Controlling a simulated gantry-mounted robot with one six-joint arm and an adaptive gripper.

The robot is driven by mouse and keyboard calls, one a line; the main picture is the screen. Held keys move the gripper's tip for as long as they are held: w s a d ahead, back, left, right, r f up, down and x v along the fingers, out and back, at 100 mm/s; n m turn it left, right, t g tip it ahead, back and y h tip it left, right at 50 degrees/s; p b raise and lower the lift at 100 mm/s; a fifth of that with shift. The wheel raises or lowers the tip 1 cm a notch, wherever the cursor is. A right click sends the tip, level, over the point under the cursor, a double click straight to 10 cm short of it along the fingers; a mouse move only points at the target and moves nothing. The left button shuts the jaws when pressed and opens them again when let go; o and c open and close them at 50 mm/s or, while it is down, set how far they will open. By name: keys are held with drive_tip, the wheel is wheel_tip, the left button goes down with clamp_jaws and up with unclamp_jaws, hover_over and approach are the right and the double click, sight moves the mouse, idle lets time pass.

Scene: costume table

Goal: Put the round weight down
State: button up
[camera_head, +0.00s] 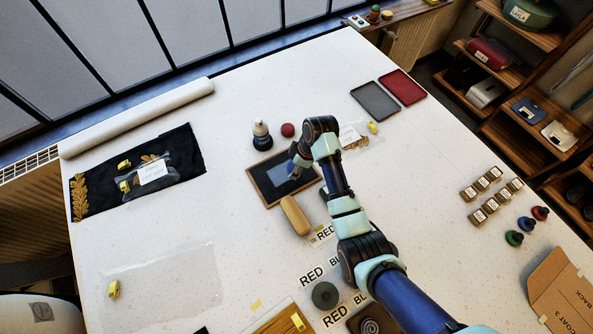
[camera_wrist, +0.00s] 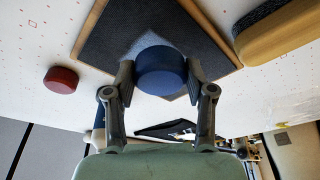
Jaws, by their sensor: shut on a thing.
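My gripper (camera_wrist: 160,78) is shut on a blue round weight (camera_wrist: 161,70), with one finger on each side of it. The weight is over a dark board with a wooden rim (camera_wrist: 92,28), in front of a lighter grey-blue patch on the board. I cannot tell whether the weight touches the board. In the head view my gripper (camera_head: 297,165) is over the far right part of the same board (camera_head: 262,190), and the weight is mostly hidden there.
Letter strips and a dark green disc (camera_head: 325,295) lie nearer.

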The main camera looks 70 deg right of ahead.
drive_tip(key=shift+f, duration=1.65)
drive_tip(key=shift+f, duration=0.1)
drive_tip(key=o, duration=1.4)
drive_tip(key=shift+o, duration=0.2)
drive_tip(key=p+v, duration=0.1)
drive_tip(key=v, duration=1.1)
